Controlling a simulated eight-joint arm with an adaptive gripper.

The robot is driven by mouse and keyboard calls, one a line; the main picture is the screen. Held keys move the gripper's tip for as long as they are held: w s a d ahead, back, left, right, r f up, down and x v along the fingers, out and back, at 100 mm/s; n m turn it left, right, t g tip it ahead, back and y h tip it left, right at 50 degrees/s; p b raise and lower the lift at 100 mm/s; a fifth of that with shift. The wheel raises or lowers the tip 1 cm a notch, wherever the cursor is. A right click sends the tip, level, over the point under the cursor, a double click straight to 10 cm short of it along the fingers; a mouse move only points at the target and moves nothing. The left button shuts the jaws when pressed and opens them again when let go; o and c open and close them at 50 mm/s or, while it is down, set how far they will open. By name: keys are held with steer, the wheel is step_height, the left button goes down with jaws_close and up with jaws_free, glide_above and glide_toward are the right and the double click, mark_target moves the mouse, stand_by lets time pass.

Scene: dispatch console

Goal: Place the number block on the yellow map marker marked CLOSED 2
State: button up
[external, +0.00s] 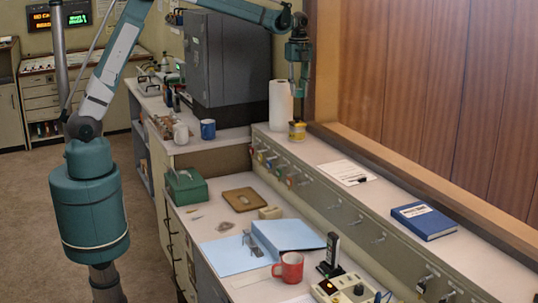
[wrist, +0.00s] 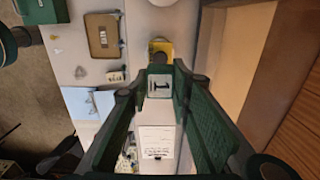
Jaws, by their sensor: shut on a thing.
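My gripper (wrist: 160,76) is shut on a pale number block (wrist: 160,88), whose top face shows a dark "1" in the wrist view. In the external view my gripper (external: 299,92) points down over the raised ledge, beside the paper towel roll. A small yellow thing (external: 297,133) shows below it there. In the wrist view a yellow patch (wrist: 157,45) with a dark round part lies just beyond the fingertips. I cannot read any marking on it, nor tell if it is the CLOSED 2 marker. The gap below the block is not clear.
The paper towel roll (external: 281,103) stands close by my gripper. A grey cabinet (external: 228,60) rises behind. A white paper (external: 346,172) and a blue book (external: 424,220) lie along the ledge, with bare room between. The wooden wall (external: 410,90) borders the ledge.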

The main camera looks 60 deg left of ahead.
glide_above(297, 117)
steer(key=shift+w+a+f, duration=0.1)
steer(key=shift+f, duration=1.25)
steer(key=shift+w+a+f, duration=0.1)
steer(key=shift+f, duration=1.2)
steer(key=shift+f, duration=0.1)
steer(key=shift+f, duration=1.75)
steer(key=shift+f, duration=0.15)
steer(key=o, duration=0.8)
step_height(297, 117, up, 12)
steer(key=shift+r, duration=0.15)
